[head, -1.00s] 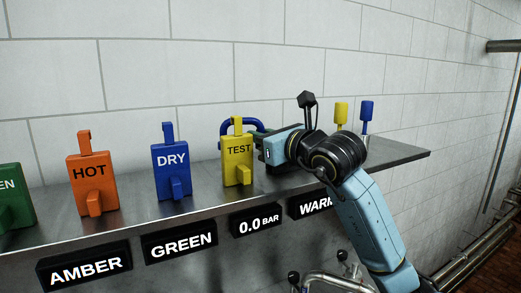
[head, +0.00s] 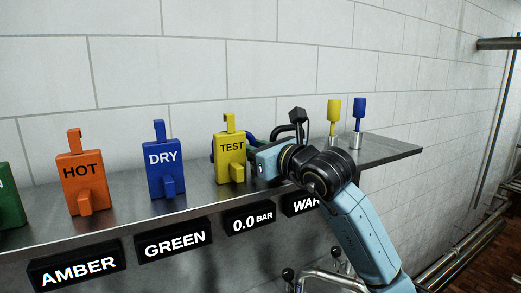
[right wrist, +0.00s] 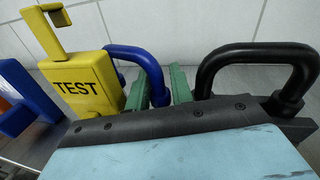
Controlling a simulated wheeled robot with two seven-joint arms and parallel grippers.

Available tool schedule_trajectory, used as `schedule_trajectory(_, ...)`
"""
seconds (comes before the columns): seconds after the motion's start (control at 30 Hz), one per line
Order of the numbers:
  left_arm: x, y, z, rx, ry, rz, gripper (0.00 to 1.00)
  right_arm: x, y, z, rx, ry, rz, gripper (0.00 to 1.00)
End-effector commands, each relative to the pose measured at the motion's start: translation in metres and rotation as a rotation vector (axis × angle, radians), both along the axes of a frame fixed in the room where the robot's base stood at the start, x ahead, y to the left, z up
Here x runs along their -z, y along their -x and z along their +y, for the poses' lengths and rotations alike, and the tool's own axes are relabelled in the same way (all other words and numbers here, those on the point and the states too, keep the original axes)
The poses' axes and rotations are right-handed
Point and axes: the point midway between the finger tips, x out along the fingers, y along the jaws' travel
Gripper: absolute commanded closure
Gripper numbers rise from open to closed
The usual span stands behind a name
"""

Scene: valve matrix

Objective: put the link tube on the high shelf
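The link tube is a blue bent tube (right wrist: 140,56). In the right wrist view it arches out from behind the yellow TEST block (right wrist: 85,85). In the head view only a bit of it (head: 213,146) shows beside that block, low over the high shelf (head: 120,212). My right gripper (head: 251,155) is just right of the TEST block. Its green fingers (right wrist: 163,88) stand close on both sides of the tube's right leg and appear shut on it. The leg's lower end is hidden by the gripper body, so contact with the shelf cannot be told. My left gripper is out of view.
A black bent tube (right wrist: 250,50) stands close right of the fingers. Orange HOT (head: 83,182) and blue DRY (head: 163,168) blocks stand left on the shelf. Yellow (head: 333,115) and blue (head: 358,112) upright pieces stand right. A tiled wall (head: 220,60) is behind.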

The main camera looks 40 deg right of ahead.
Motion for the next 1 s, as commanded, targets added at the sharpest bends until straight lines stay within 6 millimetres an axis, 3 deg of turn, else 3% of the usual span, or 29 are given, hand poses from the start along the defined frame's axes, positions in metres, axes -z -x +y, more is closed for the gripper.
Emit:
schedule_trajectory(0.17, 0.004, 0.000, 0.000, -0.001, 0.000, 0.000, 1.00, -0.001, 0.013, -0.001, -0.001, 0.002, -0.003, 0.78)
schedule_trajectory(0.53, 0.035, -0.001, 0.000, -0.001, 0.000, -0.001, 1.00, 0.000, 0.101, -0.007, 0.001, 0.007, -0.003, 0.78)
schedule_trajectory(1.0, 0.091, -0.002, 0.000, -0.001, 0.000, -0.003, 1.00, -0.001, 0.115, -0.008, -0.003, 0.002, -0.003, 0.78)
